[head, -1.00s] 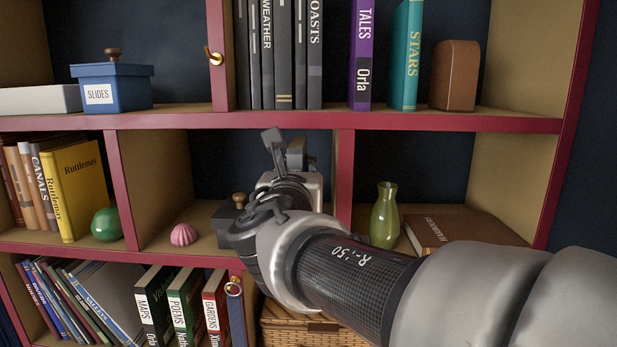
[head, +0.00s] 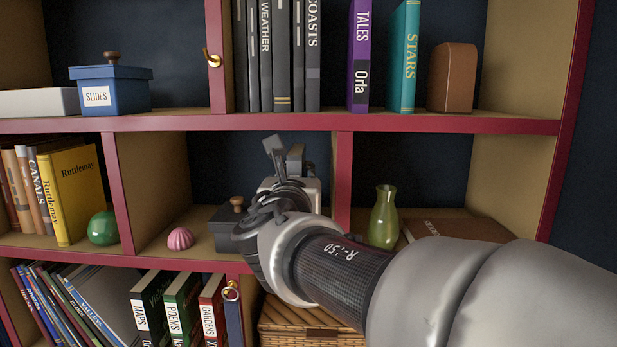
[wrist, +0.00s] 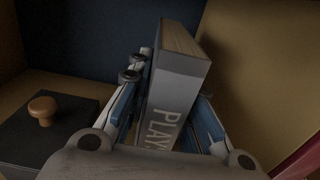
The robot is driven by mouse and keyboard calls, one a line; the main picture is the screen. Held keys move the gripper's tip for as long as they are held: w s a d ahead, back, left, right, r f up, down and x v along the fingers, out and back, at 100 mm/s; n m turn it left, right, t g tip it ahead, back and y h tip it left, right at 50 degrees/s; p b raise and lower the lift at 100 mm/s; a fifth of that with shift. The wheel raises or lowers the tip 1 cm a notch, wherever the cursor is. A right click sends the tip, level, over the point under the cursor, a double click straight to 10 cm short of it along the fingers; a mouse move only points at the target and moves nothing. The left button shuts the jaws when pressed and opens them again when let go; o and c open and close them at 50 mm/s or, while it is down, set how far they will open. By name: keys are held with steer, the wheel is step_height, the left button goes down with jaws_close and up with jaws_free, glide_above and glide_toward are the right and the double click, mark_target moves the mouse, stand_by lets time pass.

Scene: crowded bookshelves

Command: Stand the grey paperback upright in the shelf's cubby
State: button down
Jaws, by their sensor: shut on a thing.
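The grey paperback (wrist: 180,85) is between my gripper's fingers in the wrist view, nearly upright and slightly tilted, with pale "PLAY" lettering on its spine. My gripper (wrist: 172,92) is shut on it. In the head view my gripper (head: 285,158) is at the middle cubby (head: 155,185) of the shelf's middle row, by its right side. My wrist and arm hide most of the fingers there, and I cannot make out the book clearly. Whether the book's lower edge touches the cubby floor is hidden.
A dark box with a wooden knob (head: 226,236) stands just left of my gripper; it also shows in the wrist view (wrist: 50,135). A pink shell (head: 180,239) lies further left. A green vase (head: 384,218) stands in the right cubby, beyond the divider (head: 343,175).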

steer(key=shift+f, duration=0.2)
steer(key=c, duration=1.4)
jaws_free()
steer(key=shift+o, duration=0.2)
steer(key=s, duration=0.9)
steer(key=shift+a+b, duration=0.15)
steer(key=shift+b, duration=0.25)
